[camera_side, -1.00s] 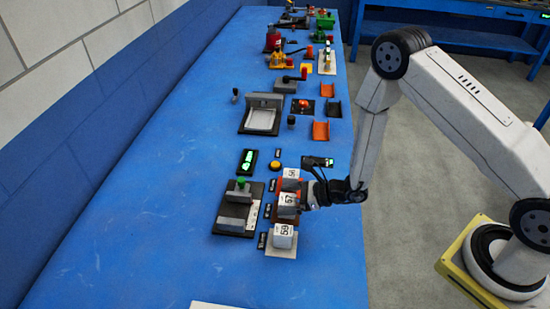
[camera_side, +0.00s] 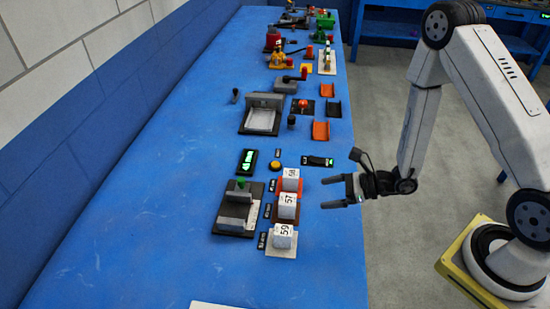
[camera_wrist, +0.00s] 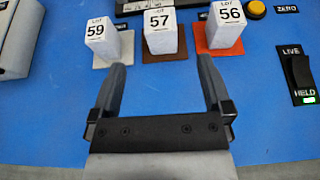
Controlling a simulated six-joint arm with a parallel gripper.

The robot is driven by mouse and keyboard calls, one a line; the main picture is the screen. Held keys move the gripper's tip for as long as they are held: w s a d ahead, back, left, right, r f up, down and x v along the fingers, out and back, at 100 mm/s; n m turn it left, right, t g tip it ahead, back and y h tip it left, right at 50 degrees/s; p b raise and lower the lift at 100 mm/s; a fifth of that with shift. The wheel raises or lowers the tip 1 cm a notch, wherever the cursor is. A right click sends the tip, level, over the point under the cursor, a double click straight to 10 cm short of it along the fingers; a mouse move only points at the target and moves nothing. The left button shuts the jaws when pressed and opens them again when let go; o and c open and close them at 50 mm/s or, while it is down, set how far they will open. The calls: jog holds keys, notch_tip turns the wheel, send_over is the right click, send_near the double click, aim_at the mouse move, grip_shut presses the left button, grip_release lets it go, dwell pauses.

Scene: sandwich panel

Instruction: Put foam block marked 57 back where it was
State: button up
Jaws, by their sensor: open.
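The foam block marked 57 (camera_side: 287,201) is white and stands upright on a brown pad (camera_side: 277,218), in the middle of a row of three blocks. It also shows in the wrist view (camera_wrist: 160,32), with its brown pad (camera_wrist: 177,55) under it. Block 59 (camera_side: 282,236) stands on a pale grey pad and block 56 (camera_side: 290,179) on an orange-red pad, one on each side of it. My gripper (camera_side: 322,193) is open and empty, to the right of the blocks and apart from them. In the wrist view, its fingers (camera_wrist: 163,62) point toward the row, nothing between them.
A dark fixture (camera_side: 236,218) with a green knob lies left of the blocks. A yellow button (camera_side: 275,164), a green-lit display (camera_side: 247,162) and a black LIVE/HELD switch (camera_wrist: 299,72) are near. Blue tabletop (camera_side: 320,260) is clear toward the front.

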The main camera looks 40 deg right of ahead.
jog(key=shift+s+d+r, duration=0.2)
jog(key=shift+s+d, duration=0.05)
jog(key=shift+a, duration=0.1)
dwell(0.5)
jog(key=s+a+r+n+g+h, duration=0.1)
jog(key=s+a+r+n+g, duration=0.15)
jog(key=s+n+g, duration=0.35)
jog(key=s+a+r+n+g, duration=0.1)
jog(key=s+r+n+g, duration=0.3)
jog(key=n, duration=0.5)
jog(key=w+d+r+n+t+h, duration=0.3)
jog(key=d+r+n+h, duration=0.3)
jog(key=n, duration=0.6)
jog(key=shift+d+h, duration=0.4)
jog(key=shift+h, duration=0.8)
